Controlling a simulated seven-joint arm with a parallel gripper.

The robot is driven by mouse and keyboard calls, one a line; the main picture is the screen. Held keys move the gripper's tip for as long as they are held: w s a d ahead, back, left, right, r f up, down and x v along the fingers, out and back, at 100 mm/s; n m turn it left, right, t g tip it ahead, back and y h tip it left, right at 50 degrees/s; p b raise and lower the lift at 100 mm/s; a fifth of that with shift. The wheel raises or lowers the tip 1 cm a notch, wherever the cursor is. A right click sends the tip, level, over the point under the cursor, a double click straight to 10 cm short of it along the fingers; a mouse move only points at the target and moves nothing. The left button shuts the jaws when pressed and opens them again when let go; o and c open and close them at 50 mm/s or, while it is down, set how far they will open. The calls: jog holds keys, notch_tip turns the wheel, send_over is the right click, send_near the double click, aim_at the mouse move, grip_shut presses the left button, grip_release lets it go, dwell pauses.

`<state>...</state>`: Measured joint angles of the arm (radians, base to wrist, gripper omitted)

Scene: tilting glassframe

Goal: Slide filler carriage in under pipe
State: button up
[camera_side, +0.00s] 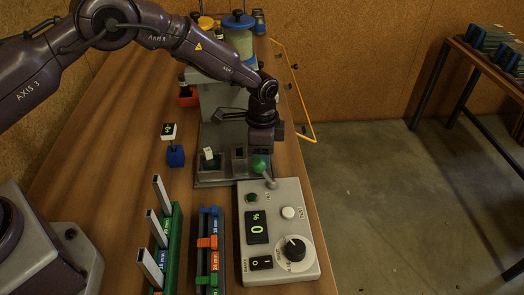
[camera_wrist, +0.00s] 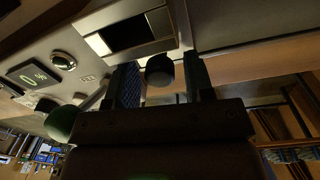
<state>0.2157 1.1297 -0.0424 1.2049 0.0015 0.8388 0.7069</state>
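My gripper (camera_side: 262,145) hangs over the right end of the grey station base (camera_side: 215,184), above the control box. In the wrist view my gripper (camera_wrist: 162,80) has its two ribbed fingers apart, with a dark round knob (camera_wrist: 160,70) between them. Gaps show on both sides of the knob, so the fingers look open around it. I cannot tell for certain whether this knob belongs to the filler carriage. A grey bent pipe-like part (camera_side: 230,116) reaches out from the pale machine body, left of my wrist. The carriage itself is not clearly distinguishable; my arm hides part of the station.
A green ball-topped lever (camera_side: 259,163) stands close below my gripper on the grey control box (camera_side: 250,275), whose display reads 0 %. A white block (camera_side: 209,154) sits in a left compartment. Racks with upright plates (camera_side: 161,191) stand at front left.

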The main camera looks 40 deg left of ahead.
grip_shut()
jog(key=shift+w+a, duration=1.55)
jog(key=shift+w, duration=0.05)
jog(key=shift+o, duration=1.1)
grip_release()
jog(key=shift+r, duration=0.15)
